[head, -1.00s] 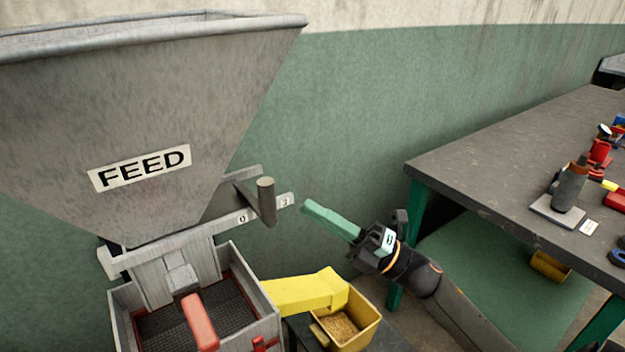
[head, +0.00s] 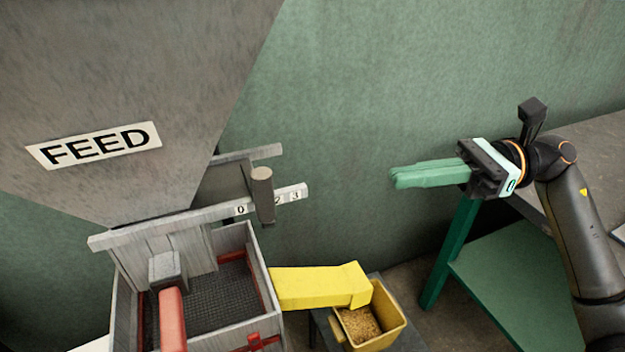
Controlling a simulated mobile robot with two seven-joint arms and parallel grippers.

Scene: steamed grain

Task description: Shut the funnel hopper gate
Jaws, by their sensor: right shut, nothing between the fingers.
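The grey funnel hopper (head: 200,60) with its FEED label fills the upper left of the head view. At its foot is a slide gate (head: 225,178) between two rails, with an upright round handle (head: 262,190). The handle stands in front of a numbered scale (head: 292,196), between the 0 and the 2, and hides the mark there. My right gripper (head: 394,178) is shut and empty, its green fingers pointing left. It is well to the right of the handle and apart from it. My left gripper is not in view.
Below the hopper is a grey box with a dark mesh (head: 225,285) and a red lever (head: 171,320). A yellow chute (head: 315,286) leads to a yellow bin of grain (head: 396,329). A green-legged table (head: 597,138) stands at right. Space between handle and gripper is clear.

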